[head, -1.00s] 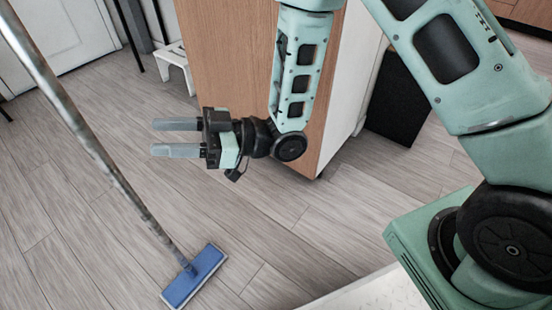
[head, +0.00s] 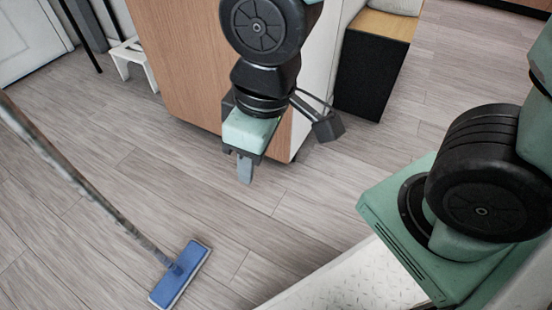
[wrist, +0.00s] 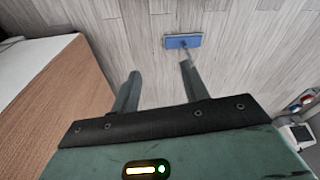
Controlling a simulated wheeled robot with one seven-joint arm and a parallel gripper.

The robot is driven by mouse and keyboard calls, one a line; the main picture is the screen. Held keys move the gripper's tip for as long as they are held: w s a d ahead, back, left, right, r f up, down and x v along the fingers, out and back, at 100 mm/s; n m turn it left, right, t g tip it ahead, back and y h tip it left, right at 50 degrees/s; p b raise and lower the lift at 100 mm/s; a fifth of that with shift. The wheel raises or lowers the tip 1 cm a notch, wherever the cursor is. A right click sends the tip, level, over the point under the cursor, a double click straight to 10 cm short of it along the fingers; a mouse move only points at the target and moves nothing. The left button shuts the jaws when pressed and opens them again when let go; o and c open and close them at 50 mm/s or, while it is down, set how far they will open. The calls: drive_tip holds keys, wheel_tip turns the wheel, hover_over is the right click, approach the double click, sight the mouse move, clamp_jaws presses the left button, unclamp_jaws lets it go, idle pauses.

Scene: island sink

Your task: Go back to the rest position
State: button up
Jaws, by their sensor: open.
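My gripper (head: 245,168) hangs fingers-down in the head view, in front of the wood-sided cabinet and above the grey floor. The head view shows it nearly edge-on. In the wrist view its two fingers (wrist: 158,78) stand apart with nothing between them, so it is open and empty. The blue mop (head: 180,274) stands with its head on the floor to the lower left, clear of my gripper. The mop's blue head also shows in the wrist view (wrist: 183,41), beyond the fingertips.
The wood-sided cabinet (head: 178,60) stands close behind my gripper; it also fills the left of the wrist view (wrist: 60,110). A black box with a wooden top (head: 372,70) stands to its right. A white stool (head: 134,62) is at the back left. The floor (head: 200,190) between is open.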

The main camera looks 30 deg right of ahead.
drive_tip(key=shift+m+g+h, duration=0.3)
drive_tip(key=shift+g, duration=0.3)
drive_tip(key=s, duration=0.1)
drive_tip(key=s+d, duration=0.1)
drive_tip(key=s+r, duration=0.1)
drive_tip(key=s, duration=0.1)
drive_tip(key=shift+d, duration=0.25)
wheel_tip(320, 180, up, 37)
drive_tip(key=p, duration=3.7)
